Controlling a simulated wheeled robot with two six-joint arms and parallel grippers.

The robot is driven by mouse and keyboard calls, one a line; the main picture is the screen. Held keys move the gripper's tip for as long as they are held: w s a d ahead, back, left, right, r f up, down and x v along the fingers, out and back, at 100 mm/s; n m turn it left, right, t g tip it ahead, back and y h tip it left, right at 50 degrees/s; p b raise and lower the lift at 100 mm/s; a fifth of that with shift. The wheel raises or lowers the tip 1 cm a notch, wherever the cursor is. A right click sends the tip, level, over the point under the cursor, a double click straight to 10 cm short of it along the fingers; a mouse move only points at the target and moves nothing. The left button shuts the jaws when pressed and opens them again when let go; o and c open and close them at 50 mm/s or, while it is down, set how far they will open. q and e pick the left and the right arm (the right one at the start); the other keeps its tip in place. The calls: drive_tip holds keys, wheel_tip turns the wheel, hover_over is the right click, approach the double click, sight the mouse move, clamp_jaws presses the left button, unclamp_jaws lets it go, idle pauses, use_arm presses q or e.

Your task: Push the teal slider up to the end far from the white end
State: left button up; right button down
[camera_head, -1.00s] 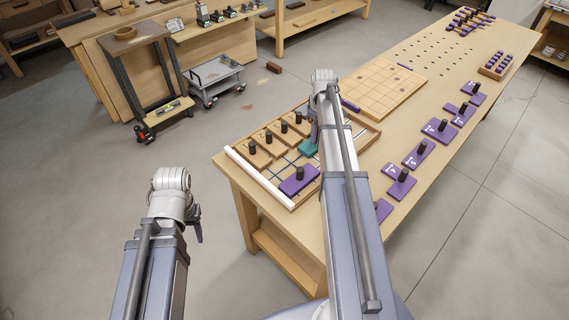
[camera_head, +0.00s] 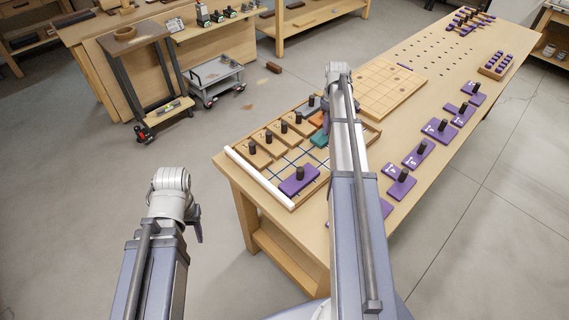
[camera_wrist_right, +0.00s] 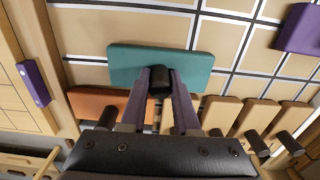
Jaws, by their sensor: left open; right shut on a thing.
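The teal slider (camera_head: 319,139) lies flat in the wooden tray, partly hidden by my right arm in the head view. In the right wrist view the teal slider (camera_wrist_right: 130,66) shows a black knob (camera_wrist_right: 159,82) between my two purple fingers. My right gripper (camera_wrist_right: 161,90) is shut on that knob. A bare strip of tray floor separates the slider from the wooden end wall (camera_wrist_right: 55,65). The white end (camera_head: 258,178) is the tray's lower-left edge. My left gripper (camera_head: 198,232) is open and empty, off the bench at the left.
An orange slider (camera_wrist_right: 92,102) lies close beside the teal one. Several tan sliders with black knobs (camera_head: 273,141) line the tray's far side. A purple slider (camera_head: 299,180) sits near the white end.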

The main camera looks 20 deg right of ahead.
drive_tip(key=shift+w+d, duration=0.25)
drive_tip(key=shift+d, duration=0.4)
drive_tip(key=shift+w+d, duration=0.3)
drive_tip(key=shift+d, duration=0.65)
drive_tip(key=shift+w+d, duration=0.35)
drive_tip(key=shift+d, duration=0.55)
drive_tip(key=shift+w+d, duration=0.3)
drive_tip(key=shift+d, duration=0.65)
drive_tip(key=c, duration=0.6)
unclamp_jaws()
drive_tip(key=shift+c, duration=0.2)
drive_tip(key=shift+r, duration=0.1)
wheel_tip(320, 180, up, 7)
drive_tip(key=p, duration=0.7)
drive_tip(key=shift+r, duration=0.2)
